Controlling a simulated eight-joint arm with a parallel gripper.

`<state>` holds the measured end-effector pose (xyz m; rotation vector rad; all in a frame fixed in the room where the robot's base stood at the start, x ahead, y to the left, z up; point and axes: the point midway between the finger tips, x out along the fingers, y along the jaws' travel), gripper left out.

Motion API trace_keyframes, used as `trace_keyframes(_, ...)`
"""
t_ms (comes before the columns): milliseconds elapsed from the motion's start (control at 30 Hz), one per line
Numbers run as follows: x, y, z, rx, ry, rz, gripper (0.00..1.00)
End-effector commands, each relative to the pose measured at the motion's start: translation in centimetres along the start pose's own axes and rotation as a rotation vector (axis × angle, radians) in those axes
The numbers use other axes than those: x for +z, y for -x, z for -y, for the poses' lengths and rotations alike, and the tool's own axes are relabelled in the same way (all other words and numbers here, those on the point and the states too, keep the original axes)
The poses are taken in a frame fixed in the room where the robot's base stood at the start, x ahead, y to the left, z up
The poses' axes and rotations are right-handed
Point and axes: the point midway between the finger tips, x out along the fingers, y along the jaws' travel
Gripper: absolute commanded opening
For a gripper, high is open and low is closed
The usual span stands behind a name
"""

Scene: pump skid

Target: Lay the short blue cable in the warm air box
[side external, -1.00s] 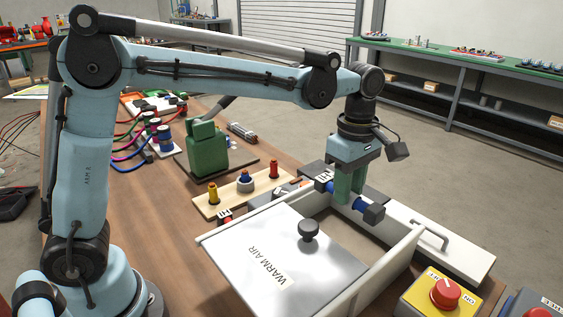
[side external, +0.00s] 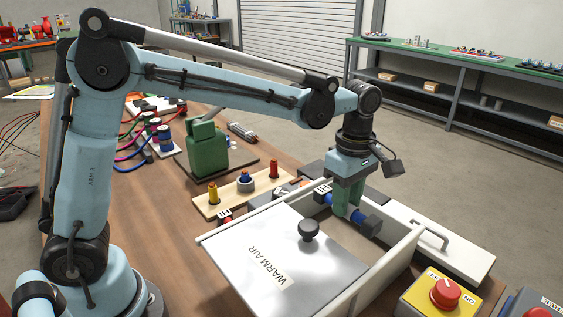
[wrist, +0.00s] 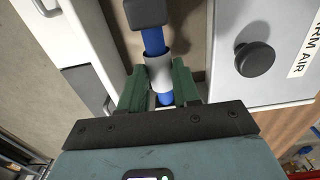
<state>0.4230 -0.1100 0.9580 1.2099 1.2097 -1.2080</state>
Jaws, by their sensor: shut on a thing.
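My gripper (side external: 347,205) is shut on the short blue cable (side external: 358,215), which has dark block-like ends and a grey sleeve in the middle. The cable also shows in the wrist view (wrist: 153,42), held between the green fingers (wrist: 158,90). The warm air box (side external: 385,277) is white, with a grey lid labelled WARM AIR (side external: 262,258) that carries a dark round knob (side external: 308,231). The lid covers the near left part and leaves an opening at the right and back. The cable is over this opening, low near the rim; whether it touches the floor is hidden.
A white drawer-like unit with a handle (side external: 432,236) stands right behind the box. A yellow box with a red button (side external: 445,293) is at the front right. A wooden block with pegs (side external: 243,194) and a green clamp-like fixture (side external: 202,150) stand to the left.

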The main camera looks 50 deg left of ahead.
Motion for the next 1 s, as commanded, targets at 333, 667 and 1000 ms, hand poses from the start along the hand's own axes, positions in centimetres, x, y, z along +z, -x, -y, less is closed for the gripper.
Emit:
trace_keyframes(333,0.0,-0.8,0.0,0.0,0.0,0.0,0.07)
trace_keyframes(667,0.0,-1.7,0.0,0.0,0.0,0.0,0.07)
trace_keyframes(1000,0.0,-2.6,0.0,0.0,0.0,0.0,0.07)
